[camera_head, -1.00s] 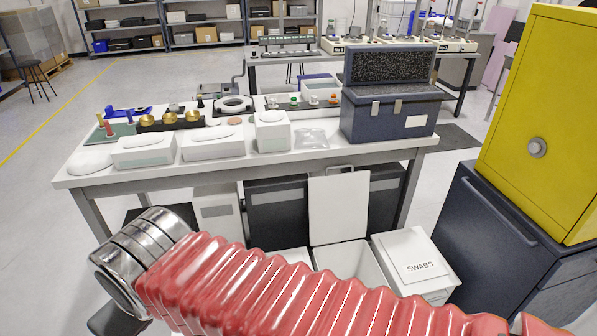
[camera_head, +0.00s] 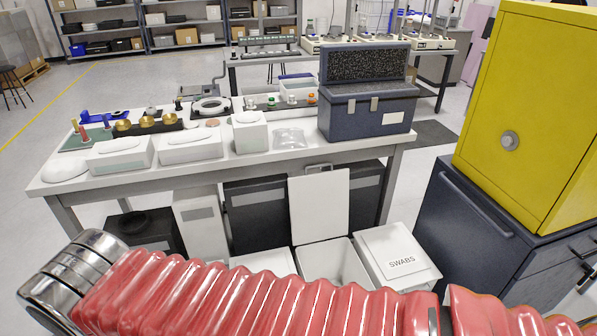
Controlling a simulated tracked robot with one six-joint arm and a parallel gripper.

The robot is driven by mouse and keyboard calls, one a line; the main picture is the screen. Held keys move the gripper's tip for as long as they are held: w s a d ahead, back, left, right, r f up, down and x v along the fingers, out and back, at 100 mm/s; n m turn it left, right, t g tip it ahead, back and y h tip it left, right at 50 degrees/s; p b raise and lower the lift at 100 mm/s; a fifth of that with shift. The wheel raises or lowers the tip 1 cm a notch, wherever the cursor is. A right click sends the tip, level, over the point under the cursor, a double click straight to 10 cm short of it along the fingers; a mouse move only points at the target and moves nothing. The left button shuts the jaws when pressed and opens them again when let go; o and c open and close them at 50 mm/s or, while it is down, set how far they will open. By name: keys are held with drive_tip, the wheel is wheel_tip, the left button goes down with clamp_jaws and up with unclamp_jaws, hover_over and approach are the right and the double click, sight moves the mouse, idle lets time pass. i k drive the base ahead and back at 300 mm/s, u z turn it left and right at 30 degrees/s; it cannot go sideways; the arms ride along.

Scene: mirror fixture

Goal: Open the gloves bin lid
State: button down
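No label reading gloves shows in the head view. Several white bins stand on the floor in front of the table. The middle bin (camera_head: 345,262) is open, its lid (camera_head: 319,206) standing upright at the back. To its right, the bin marked SWABS (camera_head: 398,258) has its lid shut. To its left, a white bin top (camera_head: 262,263) shows partly, its front hidden behind my red-sleeved arm; I cannot read a label on it. My arm's metal wrist is at the lower left, and my gripper is out of the picture.
A white-topped table (camera_head: 225,170) stands behind the bins, carrying white boxes and a dark blue open case (camera_head: 365,110). Dark boxes (camera_head: 254,215) stand under it. A yellow cabinet (camera_head: 530,110) on a dark drawer unit (camera_head: 470,235) closes off the right. Open floor lies at the left.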

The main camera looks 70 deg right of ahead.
sight(319, 201)
drive_tip(key=k, duration=1.55)
drive_tip(key=z, duration=0.4)
drive_tip(key=i, duration=1.25)
drive_tip(key=z, duration=0.05)
